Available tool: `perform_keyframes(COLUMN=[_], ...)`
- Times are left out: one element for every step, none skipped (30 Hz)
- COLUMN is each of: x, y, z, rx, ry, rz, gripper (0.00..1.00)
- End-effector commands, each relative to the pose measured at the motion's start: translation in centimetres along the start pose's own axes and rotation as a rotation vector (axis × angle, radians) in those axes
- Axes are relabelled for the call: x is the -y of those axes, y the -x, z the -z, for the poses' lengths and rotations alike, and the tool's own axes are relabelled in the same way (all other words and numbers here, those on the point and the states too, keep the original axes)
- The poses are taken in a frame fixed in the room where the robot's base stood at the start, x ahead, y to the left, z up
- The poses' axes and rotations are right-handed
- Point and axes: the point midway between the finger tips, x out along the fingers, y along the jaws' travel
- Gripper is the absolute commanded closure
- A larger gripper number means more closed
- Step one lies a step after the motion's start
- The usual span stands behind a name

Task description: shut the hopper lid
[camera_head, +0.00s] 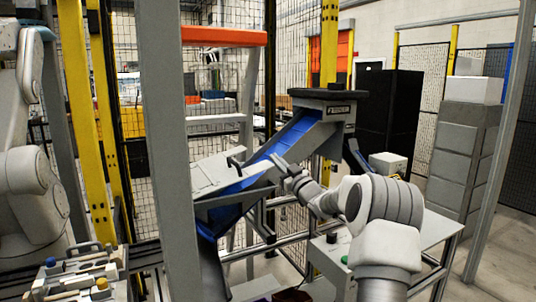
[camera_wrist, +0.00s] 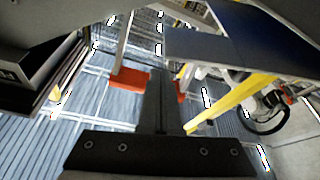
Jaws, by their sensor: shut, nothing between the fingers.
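The hopper (camera_head: 338,110) is a grey box with a dark rim and a label, at the top of a sloping blue chute (camera_head: 292,135). A flat light-grey panel (camera_head: 208,174) with a black handle (camera_head: 234,162) lies tilted beside the lower chute; it looks like a lid, but I cannot tell if it is the hopper's. My gripper (camera_head: 278,161) is beside the chute's right edge, to the right of the handle and apart from it. In the wrist view my gripper (camera_wrist: 160,108) is shut with nothing held. Whether it touches the chute is unclear.
A grey post (camera_head: 163,150) and a yellow post (camera_head: 86,120) stand at left. Another pale robot arm (camera_head: 32,190) is at the left edge. A light table (camera_head: 400,238) stands at lower right. Mesh fencing is behind.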

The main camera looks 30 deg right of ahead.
Motion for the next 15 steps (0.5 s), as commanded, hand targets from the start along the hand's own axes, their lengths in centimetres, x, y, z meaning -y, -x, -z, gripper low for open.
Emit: perform_keyframes(x=[0.1,0.1,0.1,0.2,0.2,0.2,0.2,0.2,0.3,0.3,0.3,0.3,0.3,0.3,0.3], y=[0.5,0.7,0.8,1.0,1.1,1.2,1.3,1.4,1.5,1.5,1.6,1.6,1.6,1.7,1.7], z=[-1.4,-1.9,-2.4,-2.8,-3.1,-3.5,-3.8,-4.0,-4.2,-4.4,-4.5,-4.6,-4.7,-4.8,-4.8], rx=[0.000,0.000,0.000,0.000,0.000,0.000,0.000,0.000,0.000,0.000,0.000,0.000,0.000,0.000,0.000], ry=[-0.027,-0.044,-0.062,-0.074,-0.087,-0.102,-0.111,-0.119,-0.129,-0.135,-0.141,-0.147,-0.151,-0.154,-0.156], rz=[-0.010,-0.015,-0.022,-0.026,-0.030,-0.035,-0.039,-0.041,-0.044,-0.046,-0.048,-0.050,-0.052,-0.053,-0.054], gripper=[1.00,1.00,1.00,1.00,1.00,1.00,1.00,1.00,1.00,1.00,1.00,1.00,1.00,1.00,1.00])
